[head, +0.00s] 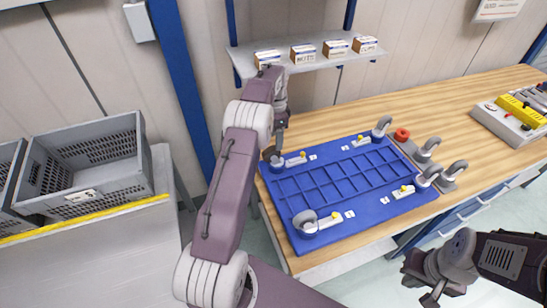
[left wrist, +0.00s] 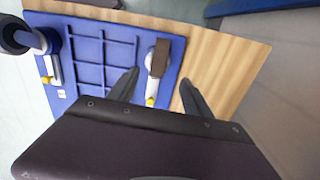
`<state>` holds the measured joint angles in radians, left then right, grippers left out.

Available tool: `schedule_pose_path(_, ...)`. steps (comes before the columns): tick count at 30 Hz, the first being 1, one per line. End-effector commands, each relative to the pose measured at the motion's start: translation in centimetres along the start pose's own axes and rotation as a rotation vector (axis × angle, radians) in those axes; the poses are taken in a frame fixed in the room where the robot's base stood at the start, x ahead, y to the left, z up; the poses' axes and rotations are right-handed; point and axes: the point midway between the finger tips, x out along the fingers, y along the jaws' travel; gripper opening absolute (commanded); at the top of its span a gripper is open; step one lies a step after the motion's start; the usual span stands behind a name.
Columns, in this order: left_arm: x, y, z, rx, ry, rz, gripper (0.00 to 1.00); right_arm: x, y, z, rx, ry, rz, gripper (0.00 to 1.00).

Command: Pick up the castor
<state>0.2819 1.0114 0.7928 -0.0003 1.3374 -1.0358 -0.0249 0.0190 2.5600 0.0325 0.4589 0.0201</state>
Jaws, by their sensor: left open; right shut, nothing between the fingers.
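Several grey castors stand on and beside a blue board (head: 375,208) on the wooden table. One castor (head: 308,221) is at the board's near left corner, one (head: 381,127) at the far right corner and one (head: 427,176) at the near right. My left gripper (head: 281,128) is over the far left corner, partly hidding a part there. In the left wrist view, a castor (left wrist: 160,56) with a dark block on top lies between and beyond the open fingers (left wrist: 158,92). Another castor (left wrist: 27,38) is at the left. My right gripper (head: 430,281) is shut and empty, off the table's front.
A control box with a yellow part (head: 520,110) is far right. Small boxes (head: 303,53) stand on a shelf (head: 310,66). A grey crate (head: 85,165) is left.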

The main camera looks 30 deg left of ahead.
Motion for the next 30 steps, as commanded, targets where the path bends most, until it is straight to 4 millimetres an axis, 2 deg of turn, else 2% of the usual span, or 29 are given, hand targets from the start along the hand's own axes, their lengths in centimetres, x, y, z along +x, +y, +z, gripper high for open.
schedule_pose_path(6,3.1,0.2,0.1,0.0,-0.002,0.003,0.58,-0.6,0.0,-0.1,0.0,0.0,0.0,0.0)
schedule_pose_path(11,3.6,0.2,0.1,0.0,-0.001,0.002,0.58,-0.7,0.0,-0.1,0.0,0.0,0.0,0.0)
schedule_pose_path(15,5.8,0.6,0.8,-0.001,-0.003,0.006,0.58,-2.0,0.0,-0.2,0.0,0.0,0.0,0.0)
schedule_pose_path(19,7.9,0.5,0.8,0.0,-0.001,0.002,0.58,-2.3,0.0,-0.2,0.0,0.0,0.0,0.0)
schedule_pose_path(27,8.6,0.5,0.8,0.0,0.0,0.0,0.58,-2.2,0.0,-0.2,0.0,0.0,0.0,0.0)
schedule_pose_path(30,8.5,0.5,0.8,0.0,0.0,0.0,0.3,-2.2,0.0,-0.2,0.0,0.0,0.0,0.0)
